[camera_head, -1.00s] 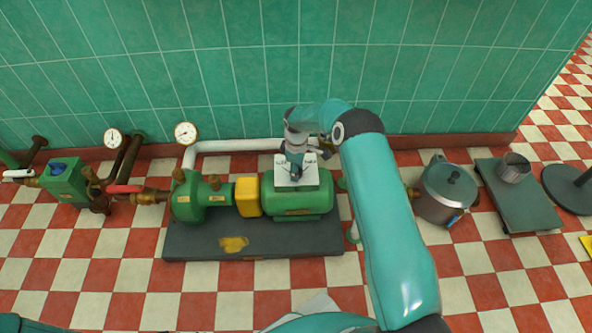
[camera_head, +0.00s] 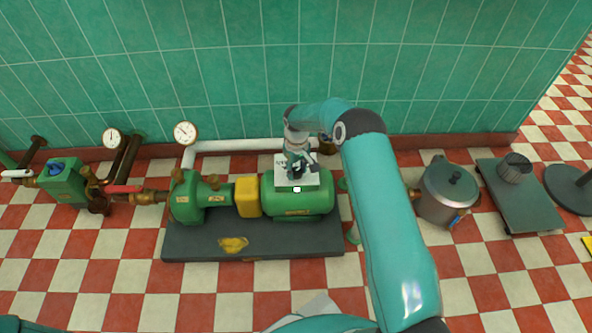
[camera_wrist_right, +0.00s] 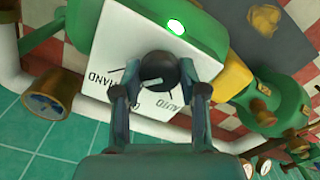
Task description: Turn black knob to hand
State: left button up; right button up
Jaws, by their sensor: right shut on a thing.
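The black knob (camera_wrist_right: 160,70) sits on a white switch plate (camera_wrist_right: 118,35) on top of the green motor (camera_head: 318,201). In the right wrist view the plate carries the words HAND and AUTO, and the pale mark on the knob points toward HAND. My right gripper (camera_head: 297,171) is over the plate, with its fingers shut on the knob from both sides; they also show in the wrist view (camera_wrist_right: 159,74). In the head view the gripper mostly hides the knob. A lamp (camera_wrist_right: 176,27) on the plate glows green. My left gripper is out of view.
The pump set stands on a dark base (camera_head: 200,246) by the tiled wall. A white pipe (camera_head: 240,145) runs behind it, with a round gauge (camera_head: 186,132) at its left. A lidded pot (camera_head: 446,190) stands right of my right arm.

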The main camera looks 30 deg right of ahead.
aim_at(296, 170)
jog(key=shift+w+m, duration=0.1)
jog(key=shift+m, duration=0.3)
jog(key=o, duration=1.1)
jog(key=shift+o, duration=0.2)
notch_tip(296, 170, up, 12)
jog(key=shift+a, duration=0.1)
